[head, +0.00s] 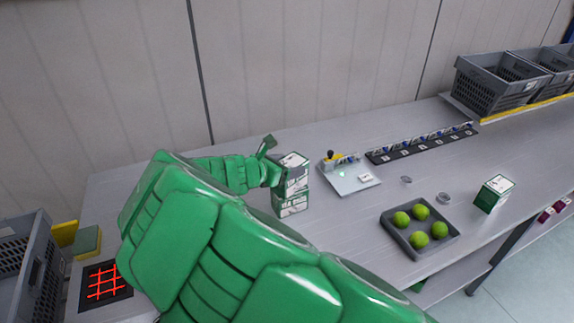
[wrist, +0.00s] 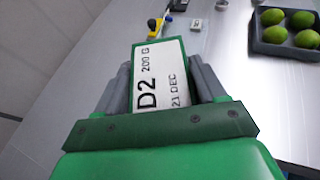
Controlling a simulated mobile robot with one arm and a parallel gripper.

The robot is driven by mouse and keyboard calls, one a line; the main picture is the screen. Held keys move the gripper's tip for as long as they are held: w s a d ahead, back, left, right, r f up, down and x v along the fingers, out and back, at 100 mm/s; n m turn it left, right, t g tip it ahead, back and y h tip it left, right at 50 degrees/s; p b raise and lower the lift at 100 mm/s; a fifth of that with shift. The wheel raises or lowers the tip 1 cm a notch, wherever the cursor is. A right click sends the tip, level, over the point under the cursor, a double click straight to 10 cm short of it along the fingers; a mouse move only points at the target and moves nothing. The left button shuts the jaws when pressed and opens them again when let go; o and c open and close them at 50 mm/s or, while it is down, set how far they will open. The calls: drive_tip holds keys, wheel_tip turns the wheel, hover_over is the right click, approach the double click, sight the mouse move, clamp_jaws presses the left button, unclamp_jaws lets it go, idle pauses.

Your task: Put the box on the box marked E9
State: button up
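A green and white box (head: 292,171) is at the end of my arm in the head view. In the wrist view its white top, marked D2 (wrist: 160,80), lies between the two grey fingers of my gripper (wrist: 160,85), which look shut on its sides. Another green and white box (head: 291,204) stands on the table directly below it; the two look stacked or nearly touching. The lower box's marking is too small to read. A third green and white box (head: 493,194) stands apart at the right; its marking is unreadable. My gripper (head: 272,168) is partly hidden.
Right of the stack are a white board with a yellow device (head: 350,178), a dark strip (head: 420,143) and a grey tray (head: 420,229) of green balls. Grey crates (head: 495,84) stand at the back right. A red-lit grid (head: 104,284) is at the left.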

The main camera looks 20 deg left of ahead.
drive_tip(key=o, duration=0.4)
drive_tip(key=shift+o, duration=0.2)
drive_tip(key=shift+r, duration=0.15)
drive_tip(key=v, duration=1.2)
drive_tip(key=shift+o, duration=0.5)
drive_tip(key=shift+a, duration=0.1)
drive_tip(key=shift+r, duration=0.1)
